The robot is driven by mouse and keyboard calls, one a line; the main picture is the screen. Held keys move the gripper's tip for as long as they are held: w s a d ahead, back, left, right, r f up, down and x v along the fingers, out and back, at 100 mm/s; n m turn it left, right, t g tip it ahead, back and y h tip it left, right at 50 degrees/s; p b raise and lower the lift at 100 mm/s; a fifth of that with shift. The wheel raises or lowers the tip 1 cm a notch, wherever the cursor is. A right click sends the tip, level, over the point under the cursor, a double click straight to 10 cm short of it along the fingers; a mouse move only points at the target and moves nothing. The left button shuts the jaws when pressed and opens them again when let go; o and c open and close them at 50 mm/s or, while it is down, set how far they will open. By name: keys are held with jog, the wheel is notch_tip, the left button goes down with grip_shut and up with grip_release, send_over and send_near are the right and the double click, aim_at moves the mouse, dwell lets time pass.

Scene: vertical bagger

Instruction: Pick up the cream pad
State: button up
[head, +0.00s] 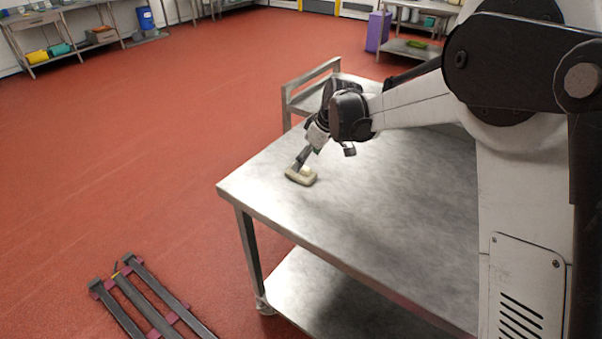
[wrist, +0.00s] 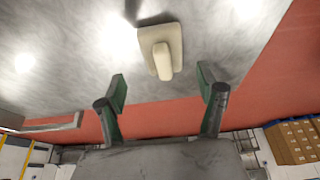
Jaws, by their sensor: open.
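The cream pad (head: 301,178) lies on the metal table (head: 400,215), near its left edge in the head view. In the wrist view the pad (wrist: 174,33) is a rounded cream plate with a raised cream grip on top. My gripper (head: 304,156) is tilted down towards the pad, and a dark finger overlaps its far edge in the head view. In the wrist view my gripper (wrist: 162,87) is open and empty, with green-faced fingers apart. The pad lies ahead of the fingertips, roughly centred between them. Contact cannot be told from the head view.
The tabletop around the pad is clear. A metal cart (head: 301,100) with a raised rail stands behind the table. A dark rail frame (head: 145,300) lies on the red floor at lower left. Shelves and a purple bin (head: 377,31) stand far back.

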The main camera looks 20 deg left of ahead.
jog(key=shift+s+x, duration=0.2)
jog(key=shift+x, duration=2.5)
jog(key=shift+a, duration=0.15)
jog(key=c, duration=1.3)
jog(key=shift+c, duration=0.2)
jog(key=shift+r, duration=0.1)
jog(key=shift+r, duration=0.4)
jog(key=r, duration=0.2)
jog(key=s+r, duration=0.1)
jog(key=shift+a+r, duration=0.3)
jog(key=shift+r, duration=0.1)
jog(key=s+a+r, duration=0.5)
jog(key=s+r, duration=0.1)
jog(key=s, duration=0.3)
jog(key=shift+s+r, duration=0.15)
jog(key=shift+s, duration=0.05)
jog(key=shift+d, duration=0.1)
